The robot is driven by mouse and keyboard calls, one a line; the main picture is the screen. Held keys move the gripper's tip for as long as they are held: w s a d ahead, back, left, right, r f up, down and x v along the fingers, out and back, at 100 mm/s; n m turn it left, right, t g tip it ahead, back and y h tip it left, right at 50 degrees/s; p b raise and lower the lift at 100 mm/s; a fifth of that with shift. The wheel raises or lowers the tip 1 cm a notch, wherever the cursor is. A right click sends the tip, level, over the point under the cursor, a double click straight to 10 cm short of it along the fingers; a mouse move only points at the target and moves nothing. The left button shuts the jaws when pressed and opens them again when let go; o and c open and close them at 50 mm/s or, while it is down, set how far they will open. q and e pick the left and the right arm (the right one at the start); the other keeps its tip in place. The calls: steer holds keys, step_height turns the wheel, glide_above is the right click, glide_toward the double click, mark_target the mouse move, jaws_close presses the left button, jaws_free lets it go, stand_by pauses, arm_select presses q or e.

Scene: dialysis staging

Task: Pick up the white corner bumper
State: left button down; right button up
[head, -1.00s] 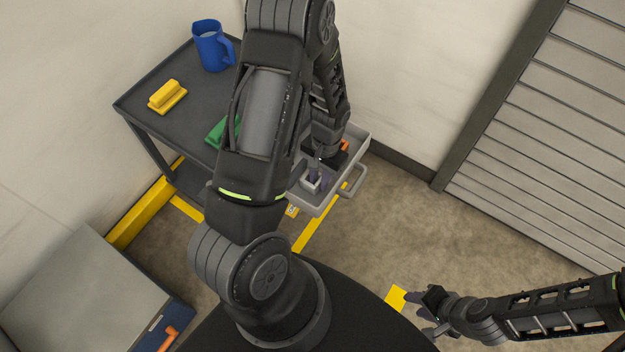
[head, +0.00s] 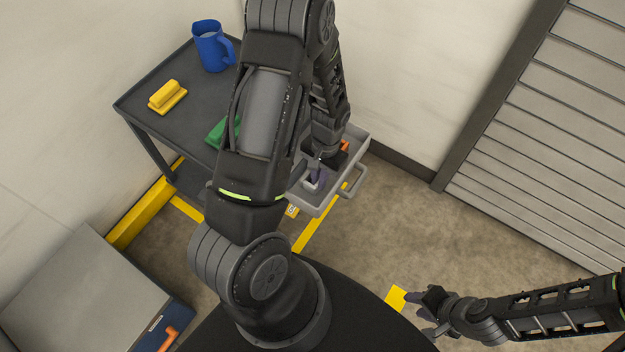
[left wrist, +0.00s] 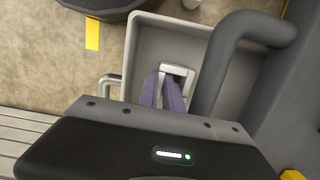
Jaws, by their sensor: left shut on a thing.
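The white corner bumper (head: 309,187) is in the grey tray, at its near end. It also shows in the left wrist view (left wrist: 186,72), between and just beyond the purple-grey fingers. My left gripper (head: 318,179) reaches down into the tray and is shut on the bumper; its fingers also show in the left wrist view (left wrist: 164,90). The fingers hide part of the bumper, and I cannot tell whether it touches the tray floor. My right gripper (head: 421,313) is at the lower right, away from the tray, with its fingers apart and empty.
The grey tray (head: 325,204) has raised walls and a side handle (head: 357,184). An orange item (head: 345,145) lies in it. The dark cart (head: 150,101) holds a blue jug (head: 211,47), a yellow block (head: 167,96) and a green block (head: 216,131). Floor at right is clear.

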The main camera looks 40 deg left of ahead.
arm_select(q)
steer(key=shift+r, duration=0.2)
stand_by(0.4)
steer(key=shift+r, duration=0.2)
steer(key=shift+s+d+r, duration=0.15)
steer(key=shift+r, duration=0.05)
steer(key=s+d, duration=0.2)
steer(key=s, duration=0.1)
steer(key=shift+d, duration=0.25)
step_height(320, 180, up, 14)
steer(key=p, duration=0.2)
steer(key=shift+a, duration=0.15)
steer(key=shift+w+f, duration=0.1)
steer(key=shift+w, duration=0.05)
